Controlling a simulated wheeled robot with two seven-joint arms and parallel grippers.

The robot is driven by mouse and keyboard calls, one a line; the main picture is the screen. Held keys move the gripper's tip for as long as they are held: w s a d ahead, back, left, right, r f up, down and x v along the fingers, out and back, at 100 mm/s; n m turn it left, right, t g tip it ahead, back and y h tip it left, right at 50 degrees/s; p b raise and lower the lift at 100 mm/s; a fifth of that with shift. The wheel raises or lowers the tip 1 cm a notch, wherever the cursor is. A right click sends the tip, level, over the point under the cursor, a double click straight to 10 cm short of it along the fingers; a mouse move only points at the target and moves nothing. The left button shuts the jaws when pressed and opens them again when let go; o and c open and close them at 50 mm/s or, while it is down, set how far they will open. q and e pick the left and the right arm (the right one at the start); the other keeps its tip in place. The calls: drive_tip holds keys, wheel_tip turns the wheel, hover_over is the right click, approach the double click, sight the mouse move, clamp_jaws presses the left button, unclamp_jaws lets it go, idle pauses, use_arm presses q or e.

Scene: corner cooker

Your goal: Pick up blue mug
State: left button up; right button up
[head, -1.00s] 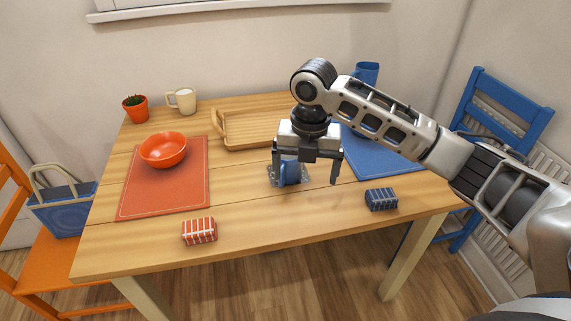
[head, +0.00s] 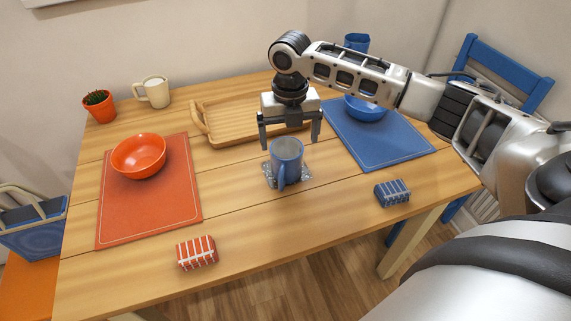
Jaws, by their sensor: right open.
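The blue mug (head: 287,160) stands upright on a patterned grey coaster (head: 303,174) near the middle of the wooden table. Its handle points toward the front of the table. My right gripper (head: 290,140) is open and empty, pointing down. Its fingers show just behind and above the mug, one toward each side of it, and I cannot tell the exact height gap. My left gripper is not in view.
A wooden tray (head: 225,136) lies behind the gripper. A blue bowl (head: 366,109) sits on a blue placemat (head: 385,145) at right, and an orange bowl (head: 139,156) on an orange placemat (head: 150,215) at left. Striped red (head: 196,252) and blue (head: 392,193) bundles lie in front.

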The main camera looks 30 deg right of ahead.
sight(288, 156)
drive_tip(key=shift+w+a+f, duration=0.1)
drive_tip(key=shift+w+f, duration=0.05)
drive_tip(key=shift+f, duration=3.25)
drive_tip(key=c, duration=1.2)
